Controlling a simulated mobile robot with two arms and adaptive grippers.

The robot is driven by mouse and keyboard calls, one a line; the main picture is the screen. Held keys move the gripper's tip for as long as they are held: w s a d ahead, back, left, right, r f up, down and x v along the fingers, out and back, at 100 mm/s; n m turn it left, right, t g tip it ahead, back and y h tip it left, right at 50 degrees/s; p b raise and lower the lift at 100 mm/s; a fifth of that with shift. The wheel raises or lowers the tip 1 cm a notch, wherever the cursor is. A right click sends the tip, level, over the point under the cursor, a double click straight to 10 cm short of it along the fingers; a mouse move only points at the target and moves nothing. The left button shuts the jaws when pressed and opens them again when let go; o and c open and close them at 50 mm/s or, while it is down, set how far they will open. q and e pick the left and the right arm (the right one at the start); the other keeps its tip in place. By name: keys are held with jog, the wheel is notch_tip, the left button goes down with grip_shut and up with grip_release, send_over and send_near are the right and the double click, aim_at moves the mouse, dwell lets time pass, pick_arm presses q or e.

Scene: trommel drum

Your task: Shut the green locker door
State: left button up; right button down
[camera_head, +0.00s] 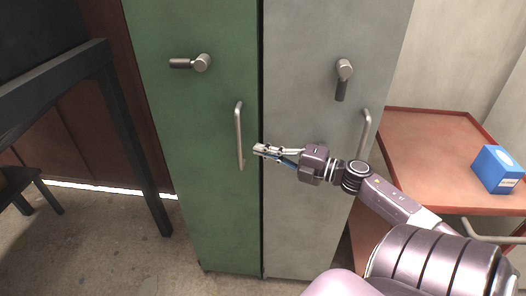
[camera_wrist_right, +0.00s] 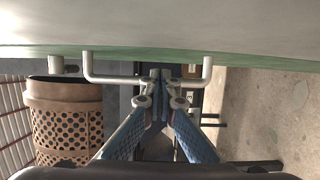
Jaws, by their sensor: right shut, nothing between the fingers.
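The green locker door (camera_head: 200,130) stands upright left of the grey door, with a thin dark gap between them. It looks almost flush with the grey door; I cannot tell if it is fully shut. Its vertical bar handle (camera_head: 239,136) is near its right edge, and a turn lever (camera_head: 190,63) sits higher, pointing left. My right gripper (camera_head: 258,150) is shut and empty, just right of this handle, in front of the gap. In the right wrist view the gripper (camera_wrist_right: 160,76) overlaps the handle (camera_wrist_right: 110,79); contact is unclear. My left gripper is not in view.
The grey door (camera_head: 315,80) has its own lever (camera_head: 343,80) pointing down and a bar handle. A red-topped cart (camera_head: 430,150) with a blue box (camera_head: 497,170) stands right. A dark table frame (camera_head: 130,140) is left. The wrist view shows a perforated brown bin (camera_wrist_right: 65,120).

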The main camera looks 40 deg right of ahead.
jog(key=v, duration=0.7)
jog(key=shift+s, duration=0.3)
